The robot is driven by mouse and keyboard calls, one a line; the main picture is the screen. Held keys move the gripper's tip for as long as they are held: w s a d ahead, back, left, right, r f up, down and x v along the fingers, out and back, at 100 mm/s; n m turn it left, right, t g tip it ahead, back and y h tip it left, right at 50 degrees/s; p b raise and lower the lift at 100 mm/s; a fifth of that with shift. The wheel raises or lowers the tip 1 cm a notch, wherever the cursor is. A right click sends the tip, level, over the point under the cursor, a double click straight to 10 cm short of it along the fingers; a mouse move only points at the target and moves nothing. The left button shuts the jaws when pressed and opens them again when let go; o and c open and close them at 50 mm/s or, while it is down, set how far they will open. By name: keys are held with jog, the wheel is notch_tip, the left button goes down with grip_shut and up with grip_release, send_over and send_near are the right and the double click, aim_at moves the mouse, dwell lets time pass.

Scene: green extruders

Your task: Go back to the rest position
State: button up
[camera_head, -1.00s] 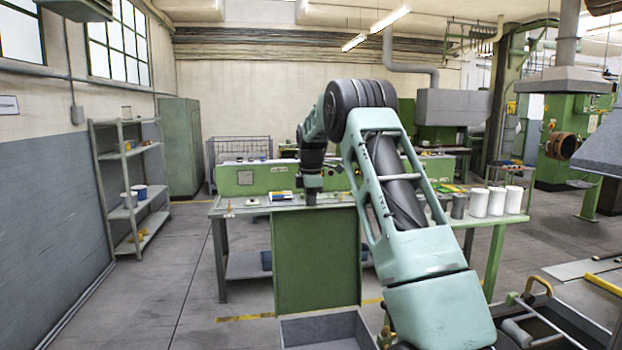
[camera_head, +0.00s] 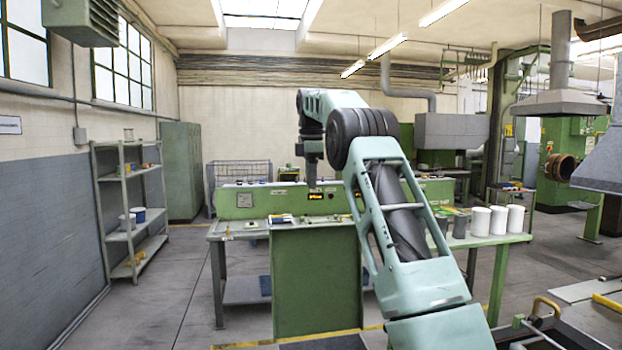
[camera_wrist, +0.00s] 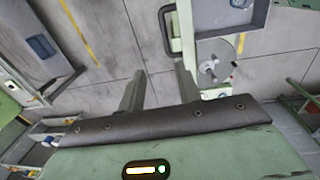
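My gripper (camera_head: 312,182) is raised in front of the long green machine (camera_head: 240,200) in the head view, with my arm bent above the workbench. The wrist view shows my gripper's two fingers (camera_wrist: 159,84) apart, with only floor between them. No object is held. The green workbench (camera_head: 345,225) stands below my gripper, with a gap between them.
White containers (camera_head: 498,220) stand on the bench at the right, behind my arm. A small flat item (camera_head: 281,219) lies on the bench. Grey shelves (camera_head: 127,205) and a green cabinet (camera_head: 181,170) are at the left. The floor between the shelves and bench is clear.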

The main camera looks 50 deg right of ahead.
dwell(0.4)
jog(key=w+a+f+b, duration=0.15)
jog(key=a+f, duration=0.25)
jog(key=a, duration=0.5)
jog(key=w+a+f+y+b, duration=0.1)
jog(key=a+f+b, duration=0.25)
jog(key=a, duration=0.55)
jog(key=w+a+f+b, duration=0.15)
jog(key=a+f, duration=0.25)
jog(key=a, duration=0.5)
jog(key=s+a+f+b, duration=0.1)
jog(key=s+a+f, duration=0.15)
jog(key=a, duration=0.35)
jog(key=s+a+f+b, duration=0.1)
jog(key=s+a+f, duration=0.1)
jog(key=a+f, duration=0.35)
jog(key=s+a+f+m+b, duration=0.1)
jog(key=s+a+f+b, duration=0.1)
jog(key=s+a+f, duration=0.45)
jog(key=s+a+f+b, duration=0.3)
jog(key=s+a, duration=0.6)
jog(key=s+f+b, duration=0.1)
jog(key=s+f, duration=0.4)
jog(key=s, duration=0.3)
jog(key=s+f+m+b, duration=0.1)
jog(key=s+f, duration=0.3)
jog(key=s, duration=0.3)
jog(key=shift+s+a+f+g+b, duration=0.3)
jog(key=shift+s+a+f+b, duration=0.05)
